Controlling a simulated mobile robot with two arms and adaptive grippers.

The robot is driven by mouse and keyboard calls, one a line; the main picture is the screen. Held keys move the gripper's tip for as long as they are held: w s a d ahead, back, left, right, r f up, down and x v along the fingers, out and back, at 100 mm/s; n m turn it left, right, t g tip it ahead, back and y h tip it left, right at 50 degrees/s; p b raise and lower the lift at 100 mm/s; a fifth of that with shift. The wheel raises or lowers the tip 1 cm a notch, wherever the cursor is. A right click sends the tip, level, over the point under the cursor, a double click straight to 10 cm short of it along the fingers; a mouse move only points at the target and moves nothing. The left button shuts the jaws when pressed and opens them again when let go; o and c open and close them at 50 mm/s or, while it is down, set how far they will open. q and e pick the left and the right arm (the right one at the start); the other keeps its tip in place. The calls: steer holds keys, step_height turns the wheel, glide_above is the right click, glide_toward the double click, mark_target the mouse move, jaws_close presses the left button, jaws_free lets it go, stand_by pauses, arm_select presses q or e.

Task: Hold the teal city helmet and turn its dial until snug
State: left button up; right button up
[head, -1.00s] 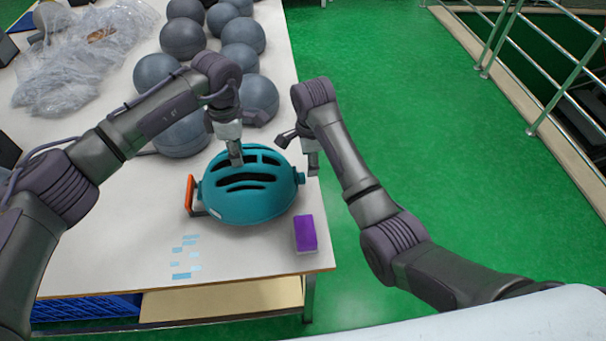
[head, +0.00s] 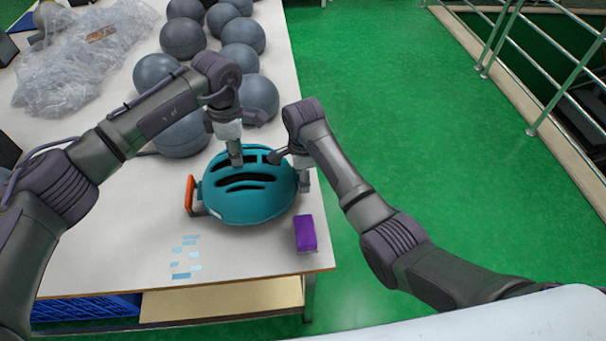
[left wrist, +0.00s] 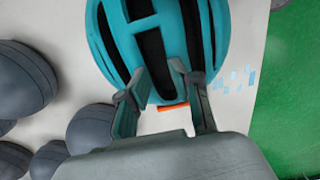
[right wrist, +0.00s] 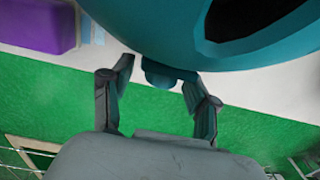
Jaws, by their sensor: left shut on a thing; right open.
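The teal helmet (head: 245,205) sits at the table's near right corner, vents up. My left gripper (head: 237,162) comes down from above and is shut on a rib of the shell between vents. The left wrist view shows its two fingers (left wrist: 162,74) on the teal shell (left wrist: 105,40). My right gripper (head: 304,184) is at the helmet's right side. In the right wrist view its open fingers (right wrist: 158,76) stand either side of a small teal dial (right wrist: 163,77) below the shell rim. I cannot tell whether either finger touches the dial.
An orange-handled piece (head: 190,193) stands at the helmet's left side. A purple block (head: 305,233) lies close in front of the right gripper. Grey balls (head: 182,135) and clear plastic wrap (head: 85,60) fill the table behind. Green floor is free to the right.

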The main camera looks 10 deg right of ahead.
jaws_close()
steer(key=shift+w+g, duration=0.2)
steer(key=shift+g, duration=1)
steer(key=shift+f+g, duration=0.1)
steer(key=shift+g, duration=0.2)
steer(key=shift+s, duration=0.1)
jaws_free()
steer(key=v, duration=1.2)
